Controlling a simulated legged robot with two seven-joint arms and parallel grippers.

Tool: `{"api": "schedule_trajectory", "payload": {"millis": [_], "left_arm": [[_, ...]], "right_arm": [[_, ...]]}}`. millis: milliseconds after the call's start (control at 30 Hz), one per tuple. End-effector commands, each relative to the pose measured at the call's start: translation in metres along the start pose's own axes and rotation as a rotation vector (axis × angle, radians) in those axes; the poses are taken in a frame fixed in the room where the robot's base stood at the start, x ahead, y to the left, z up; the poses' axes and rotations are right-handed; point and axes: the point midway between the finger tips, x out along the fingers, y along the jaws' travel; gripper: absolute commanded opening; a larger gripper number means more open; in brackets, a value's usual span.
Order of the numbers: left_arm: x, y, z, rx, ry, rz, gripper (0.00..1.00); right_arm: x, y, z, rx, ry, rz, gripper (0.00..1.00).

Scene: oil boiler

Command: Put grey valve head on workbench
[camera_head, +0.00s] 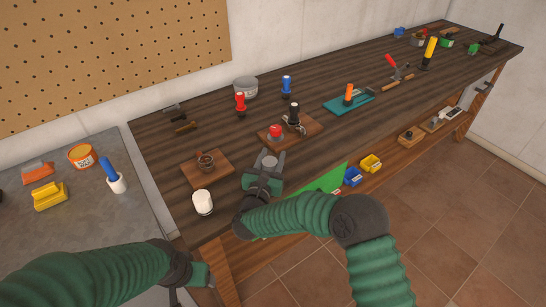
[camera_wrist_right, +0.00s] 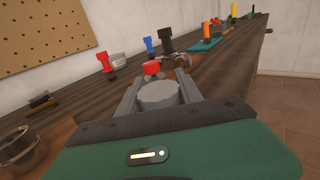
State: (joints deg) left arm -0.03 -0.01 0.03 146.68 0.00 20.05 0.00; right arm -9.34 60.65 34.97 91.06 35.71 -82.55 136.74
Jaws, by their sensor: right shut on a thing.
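The grey valve head (camera_head: 269,163) is a short grey cylinder held between the fingers of my right gripper (camera_head: 267,160). In the right wrist view the grey valve head (camera_wrist_right: 158,95) sits between the two fingers of the right gripper (camera_wrist_right: 158,88). The right gripper is over the front edge of the dark wooden workbench (camera_head: 225,140). I cannot tell whether the valve head touches the bench top. My left gripper (camera_head: 200,275) is low, in front of the bench's left end; its fingers are not clear.
A wooden board with a round metal fitting (camera_head: 206,161) and a white cup (camera_head: 202,202) stand left of the right gripper. A board with a red knob (camera_head: 275,131) is just behind it. Red (camera_head: 240,104) and blue (camera_head: 286,86) tools stand farther back. Bare bench lies between them.

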Motion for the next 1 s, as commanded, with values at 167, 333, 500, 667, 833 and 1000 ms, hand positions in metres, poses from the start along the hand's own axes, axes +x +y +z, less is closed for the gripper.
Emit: {"api": "schedule_trajectory", "payload": {"millis": [167, 333, 500, 667, 833, 1000], "left_arm": [[0.0, 0.0, 0.0, -0.001, 0.0, 0.0, 0.68], [0.0, 0.0, 0.0, -0.001, 0.0, 0.0, 0.68], [0.0, 0.0, 0.0, -0.001, 0.0, 0.0, 0.68], [0.002, 0.0, 0.0, -0.001, 0.0, 0.0, 0.68], [0.005, 0.0, 0.001, -0.001, 0.0, 0.0, 0.68], [0.007, 0.0, 0.002, -0.001, 0.0, 0.0, 0.68]], "right_arm": [[0.0, -0.001, -0.001, 0.002, 0.002, 0.001, 0.56], [0.001, -0.004, 0.0, 0.005, 0.002, 0.0, 0.64], [0.0, -0.004, 0.0, 0.004, 0.002, 0.0, 0.64], [-0.018, 0.0, -0.001, 0.002, 0.003, 0.003, 0.64], [-0.061, 0.0, -0.001, 0.001, 0.003, 0.005, 0.64], [-0.1, -0.001, -0.001, 0.002, 0.004, 0.004, 0.64]]}}
